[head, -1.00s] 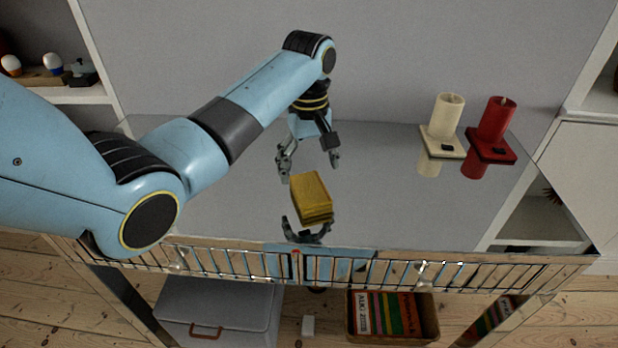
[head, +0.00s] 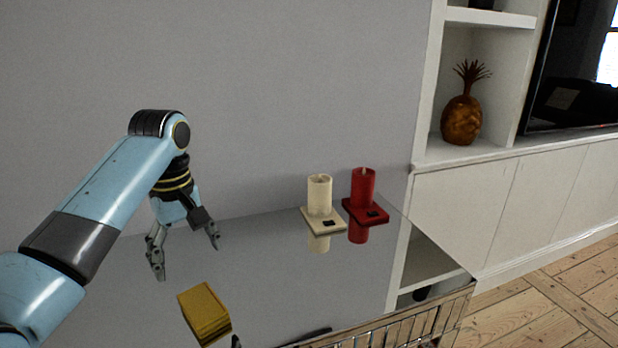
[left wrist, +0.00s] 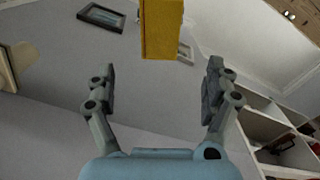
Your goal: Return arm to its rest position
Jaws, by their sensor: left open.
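My left gripper (head: 184,258) is open and empty above the glossy grey tabletop (head: 275,275). In the head view it hangs pointing down, just behind a yellow block (head: 205,314) that lies on the top. In the left wrist view the two fingers of my left gripper (left wrist: 158,90) stand wide apart, and the yellow block (left wrist: 161,30) shows beyond them at the upper edge, with no contact visible. My right gripper is not in view.
A cream candle (head: 319,194) and a red candle (head: 362,187) stand on square bases at the table's back right. A railing (head: 400,330) runs along the front edge. A white shelf with a pineapple ornament (head: 461,118) stands to the right. The tabletop's middle is clear.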

